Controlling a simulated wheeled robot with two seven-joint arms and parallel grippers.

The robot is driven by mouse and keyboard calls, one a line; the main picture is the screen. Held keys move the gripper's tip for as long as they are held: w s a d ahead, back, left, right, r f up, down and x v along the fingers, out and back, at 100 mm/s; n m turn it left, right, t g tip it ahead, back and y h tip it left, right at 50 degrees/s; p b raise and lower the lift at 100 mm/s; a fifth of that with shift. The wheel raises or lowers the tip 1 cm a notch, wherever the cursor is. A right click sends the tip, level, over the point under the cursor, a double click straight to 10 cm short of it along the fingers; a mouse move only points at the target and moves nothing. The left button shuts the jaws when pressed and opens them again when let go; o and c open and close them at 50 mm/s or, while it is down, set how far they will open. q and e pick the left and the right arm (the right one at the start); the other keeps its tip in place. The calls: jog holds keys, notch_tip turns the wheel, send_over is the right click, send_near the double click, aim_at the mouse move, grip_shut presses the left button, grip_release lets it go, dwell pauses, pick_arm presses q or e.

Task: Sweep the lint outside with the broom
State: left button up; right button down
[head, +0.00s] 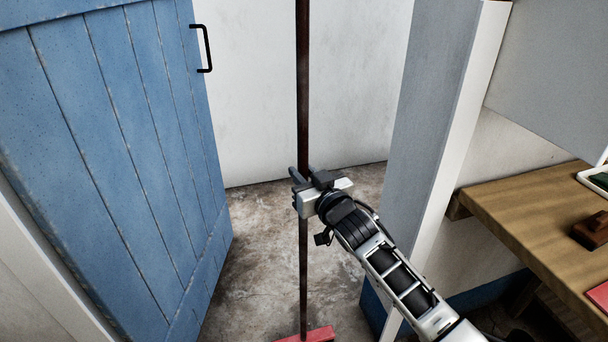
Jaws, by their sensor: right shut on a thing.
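The broom has a long dark brown handle (303,90) and a red head (318,335) that shows at the bottom edge of the head view. My right gripper (304,185) is shut on the handle about halfway down the picture. The handle stands nearly upright in it. The red head is cut off by the frame, so I cannot tell whether it touches the floor. I see no lint in this view. My left gripper is out of view.
A blue plank door (110,150) with a black handle (207,48) stands open at left. A grey-white door post (430,120) is at right. Bare concrete floor (262,215) lies between, before a white wall (250,100). A wooden counter (530,215) holds a brown block (590,232).

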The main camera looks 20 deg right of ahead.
pick_arm(q)
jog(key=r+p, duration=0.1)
jog(key=p, duration=0.1)
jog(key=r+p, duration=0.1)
jog(key=p, duration=0.2)
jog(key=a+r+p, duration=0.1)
jog(key=p, duration=0.2)
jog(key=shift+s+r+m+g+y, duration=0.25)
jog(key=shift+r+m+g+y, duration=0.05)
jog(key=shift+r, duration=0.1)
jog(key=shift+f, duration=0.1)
